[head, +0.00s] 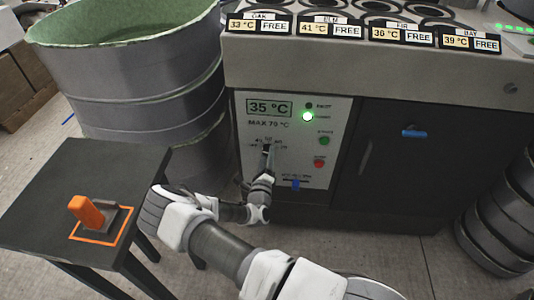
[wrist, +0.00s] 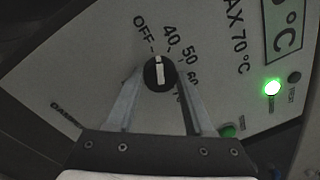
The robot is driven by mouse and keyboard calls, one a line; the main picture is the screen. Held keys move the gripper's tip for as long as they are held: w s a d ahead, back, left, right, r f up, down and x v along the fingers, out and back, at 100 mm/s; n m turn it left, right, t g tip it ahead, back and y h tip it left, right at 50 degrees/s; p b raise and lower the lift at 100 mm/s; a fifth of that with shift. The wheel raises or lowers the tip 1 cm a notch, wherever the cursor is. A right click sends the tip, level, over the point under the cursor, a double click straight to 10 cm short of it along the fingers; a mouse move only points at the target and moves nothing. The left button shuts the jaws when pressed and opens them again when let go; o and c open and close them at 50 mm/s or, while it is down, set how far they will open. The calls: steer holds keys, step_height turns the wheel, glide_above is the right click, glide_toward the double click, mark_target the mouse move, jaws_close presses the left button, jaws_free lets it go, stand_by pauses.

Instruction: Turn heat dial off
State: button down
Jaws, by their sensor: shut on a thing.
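The heat dial is a round black knob with a white pointer bar (wrist: 160,73) on the pale control panel (wrist: 85,62). The scale around it reads OFF, 40, 50, 60 and further. In the wrist view the pointer stands straight up, close to the tick beside OFF; I cannot tell if it is exactly on it. My gripper (wrist: 159,85) has one finger on each side of the dial and is shut on it. In the head view my gripper (head: 268,158) reaches the panel (head: 309,150) and mostly hides the dial.
The panel display (head: 268,107) reads 35 °C above "MAX 70 °C". A green lamp (head: 308,116) is lit. A large grey drum (head: 140,75) and a dark table (head: 60,185) with an orange-handled switch (head: 88,211) stand left.

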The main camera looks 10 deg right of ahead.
steer(key=shift+f+n+p, duration=0.1)
steer(key=shift+n+p, duration=0.2)
steer(key=shift+n, duration=0.8)
steer(key=shift+s+d, duration=0.1)
steer(key=shift+c, duration=1.4)
jaws_free()
steer(key=p+v, duration=0.2)
steer(key=v, duration=1.5)
steer(key=shift+s+p, duration=0.2)
steer(key=shift+p, duration=0.15)
